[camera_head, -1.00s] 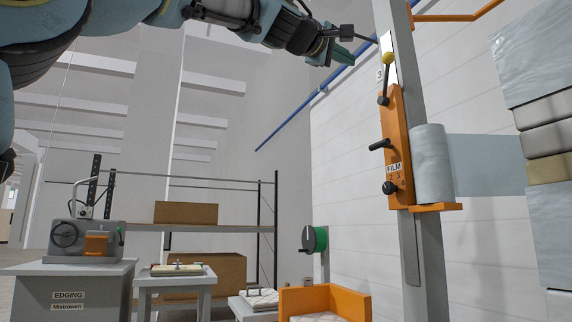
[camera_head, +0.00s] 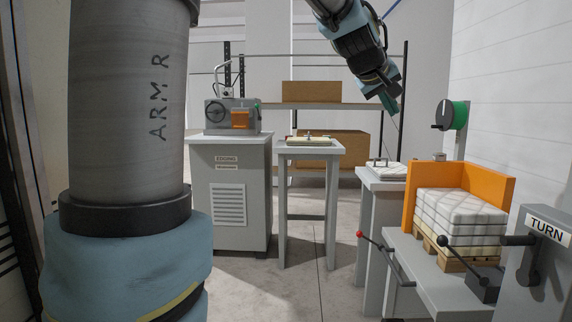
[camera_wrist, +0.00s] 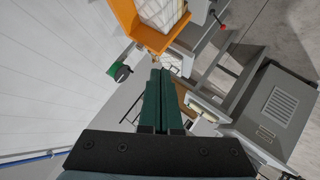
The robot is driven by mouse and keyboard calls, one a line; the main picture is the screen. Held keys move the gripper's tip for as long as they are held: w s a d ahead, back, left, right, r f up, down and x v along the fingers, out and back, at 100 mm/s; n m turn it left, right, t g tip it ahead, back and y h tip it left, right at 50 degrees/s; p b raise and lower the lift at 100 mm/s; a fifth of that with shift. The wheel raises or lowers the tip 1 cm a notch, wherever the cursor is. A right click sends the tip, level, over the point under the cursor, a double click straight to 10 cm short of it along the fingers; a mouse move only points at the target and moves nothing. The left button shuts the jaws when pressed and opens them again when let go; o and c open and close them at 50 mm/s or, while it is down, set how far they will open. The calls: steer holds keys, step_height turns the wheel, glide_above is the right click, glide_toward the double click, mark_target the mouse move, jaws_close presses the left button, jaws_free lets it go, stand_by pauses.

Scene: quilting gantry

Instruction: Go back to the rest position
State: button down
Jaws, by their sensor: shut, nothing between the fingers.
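My gripper (camera_head: 392,104) is at the upper right of the head view, pointing down with its green fingers together. It hangs in the air, and nothing shows in its grasp. In the wrist view the gripper (camera_wrist: 160,75) is also shut, its two green fingers side by side and empty. My forearm comes down from the top edge of the head view. A large part of my arm, marked ARM R, fills the left of that view and hides what lies behind it.
The edging machine (camera_head: 232,115) stands on a grey cabinet (camera_head: 207,170). Small tables (camera_head: 310,150) stand right of it. An orange corner guard (camera_head: 482,182) backs stacked quilted pieces (camera_head: 455,215). A TURN lever (camera_head: 520,240) is at the right. Shelving (camera_head: 355,106) is behind. Floor (camera_head: 290,285) is clear in the middle.

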steer(key=s+a+f+g+y, duration=0.25)
steer(key=a+f+y, duration=0.25)
steer(key=a+f, duration=1.3)
steer(key=s+a+f+g+y, duration=0.2)
steer(key=s+a+f+g, duration=0.3)
steer(key=s+a+f, duration=1.05)
step_height(320, 180, up, 12)
steer(key=w+d+p, duration=0.2)
steer(key=p, duration=1)
steer(key=shift+d+m+t+p, duration=0.2)
steer(key=shift+m+t+p, duration=0.15)
steer(key=shift+m, duration=0.05)
steer(key=shift+f, duration=0.1)
